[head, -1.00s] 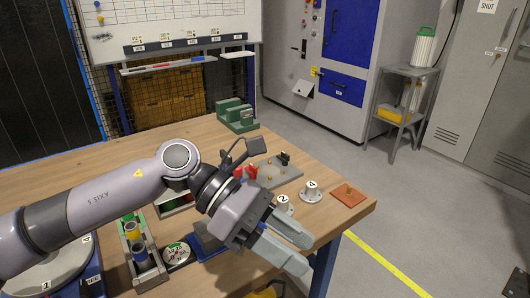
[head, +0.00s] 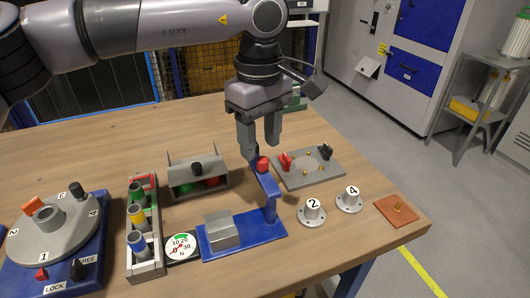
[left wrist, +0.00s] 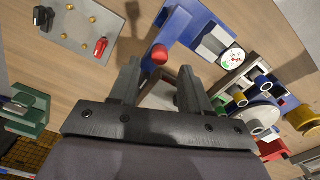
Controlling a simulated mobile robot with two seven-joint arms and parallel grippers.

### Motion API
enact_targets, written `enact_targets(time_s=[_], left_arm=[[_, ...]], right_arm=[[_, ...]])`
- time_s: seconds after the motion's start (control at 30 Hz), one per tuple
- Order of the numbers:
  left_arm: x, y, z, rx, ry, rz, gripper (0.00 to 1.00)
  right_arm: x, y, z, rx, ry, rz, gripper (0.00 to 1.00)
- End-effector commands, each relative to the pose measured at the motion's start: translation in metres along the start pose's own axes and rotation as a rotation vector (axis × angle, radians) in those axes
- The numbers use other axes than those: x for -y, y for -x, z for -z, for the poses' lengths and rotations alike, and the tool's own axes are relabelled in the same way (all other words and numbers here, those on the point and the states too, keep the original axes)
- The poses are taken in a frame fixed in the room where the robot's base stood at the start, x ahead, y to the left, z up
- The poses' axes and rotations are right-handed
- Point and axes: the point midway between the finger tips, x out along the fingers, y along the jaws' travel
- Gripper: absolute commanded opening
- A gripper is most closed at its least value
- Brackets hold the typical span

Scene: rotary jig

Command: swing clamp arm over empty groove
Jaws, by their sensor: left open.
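A blue fixture (head: 240,240) stands near the table's front, with a grey block (head: 221,230) on its base. Its blue clamp arm (head: 266,184) points back from a post, away from the block, and has a red knob (head: 262,164) at its far end. I cannot make out an empty groove on the block. My left gripper (head: 261,147) is open, fingers pointing down, just above the red knob. In the left wrist view the knob (left wrist: 160,54) shows between the open fingertips (left wrist: 160,68), and nothing is held. My right gripper is not in view.
A numbered rotary plate (head: 50,230) is at left, beside a rack of coloured cups (head: 141,240) and a gauge (head: 181,247). A grey plate with red and black clamps (head: 308,170) lies behind right. Numbered pegs (head: 313,212) and an orange plate (head: 397,210) are near the right edge.

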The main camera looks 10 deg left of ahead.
Motion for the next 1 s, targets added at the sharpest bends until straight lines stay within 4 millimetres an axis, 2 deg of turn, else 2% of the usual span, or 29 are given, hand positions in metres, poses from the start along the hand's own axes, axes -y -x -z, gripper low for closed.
enact_targets(time_s=[0.1,0.23,0.57,0.6,0.73,1.0], left_arm=[[0.0,-0.019,0.0,0.001,-0.001,0.0,0.47],[0.0,-0.032,0.0,0.001,0.0,-0.002,0.47],[0.0,-0.039,-0.001,0.002,0.0,-0.004,0.47],[0.0,-0.039,-0.001,0.003,0.0,-0.004,0.44],[0.0,-0.039,-0.001,0.003,0.0,-0.004,0.02],[-0.002,-0.038,-0.002,0.003,0.003,-0.004,0.0]], right_arm=[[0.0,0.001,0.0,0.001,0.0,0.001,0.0],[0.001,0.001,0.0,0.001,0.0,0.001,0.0],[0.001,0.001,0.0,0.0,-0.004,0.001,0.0],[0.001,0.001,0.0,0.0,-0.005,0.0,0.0],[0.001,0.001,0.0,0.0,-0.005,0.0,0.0],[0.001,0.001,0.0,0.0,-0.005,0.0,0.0]])
